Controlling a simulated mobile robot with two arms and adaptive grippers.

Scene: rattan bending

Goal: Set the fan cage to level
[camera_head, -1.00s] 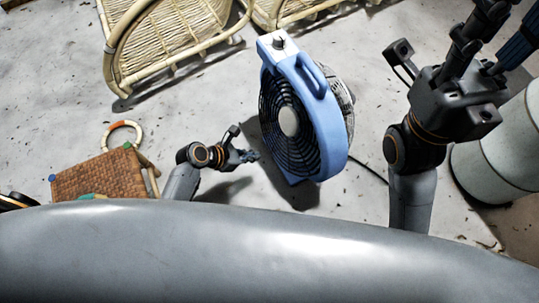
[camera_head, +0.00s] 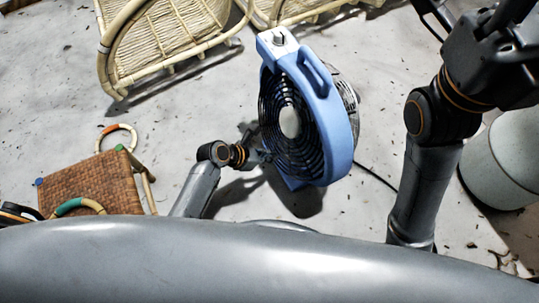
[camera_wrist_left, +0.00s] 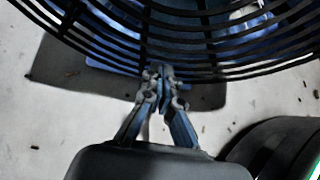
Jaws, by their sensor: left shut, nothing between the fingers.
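The blue fan (camera_head: 335,130) stands on the floor with its round dark front cage (camera_head: 289,122) facing left. From above I cannot tell its exact tilt. A knob (camera_head: 278,41) sits on its top. My left gripper (camera_head: 264,157) is shut and empty at the lower left edge of the cage. In the left wrist view its closed blue-grey fingertips (camera_wrist_left: 161,72) are at the lower bars of the cage (camera_wrist_left: 215,72); I cannot tell whether they touch. My right gripper (camera_head: 500,60) is high at the right, close to the camera, with its fingers not clearly visible.
A woven stool (camera_head: 92,185) with rings stands at the left. Rattan chairs (camera_head: 165,45) stand at the back. A pale round drum (camera_head: 503,165) is at the right, and a black cord (camera_head: 376,175) runs from the fan. Pale floor lies open between stool and fan.

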